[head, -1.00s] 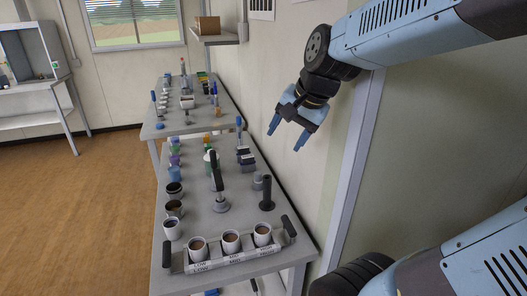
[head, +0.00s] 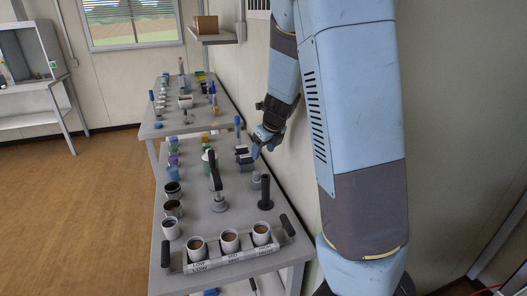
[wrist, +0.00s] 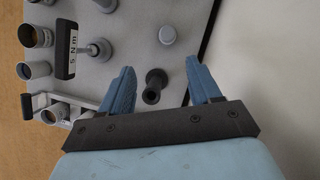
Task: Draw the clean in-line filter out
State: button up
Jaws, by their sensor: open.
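I cannot tell for sure which object is the clean in-line filter. My gripper (head: 262,146) is over the right side of the near bench, by the wall, with its blue fingers pointing down. In the wrist view my gripper (wrist: 160,66) is open, and nothing is held between its fingers. Below and between the fingers stands a black upright cylinder (wrist: 154,86). It also shows in the head view (head: 265,190). A short grey cylinder (wrist: 167,34) stands beyond it. Dark-and-grey blocks (head: 243,158) sit close to the gripper in the head view, partly hidden by it.
A rack (head: 228,264) with labelled cups stands at the near end of the bench. A black-handled tool (head: 216,182) stands upright mid-bench. Several jars (head: 171,208) line the left edge. The wall (wrist: 257,70) is close on the right.

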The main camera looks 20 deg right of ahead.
aim_at(257, 172)
jog(key=shift+m, duration=0.9)
jog(key=x, duration=0.5)
jog(key=d+x, duration=0.1)
jog(key=x, duration=0.4)
jog(key=w+x, duration=0.1)
jog(key=x, duration=0.4)
jog(key=shift+d+f, duration=0.1)
jog(key=shift+f, duration=0.05)
grip_shut()
jog(key=c, duration=0.6)
grip_release()
jog(key=c, duration=0.6)
jog(key=shift+o, duration=0.2)
jog(key=shift+r, duration=0.75)
jog(key=shift+r, duration=2.8)
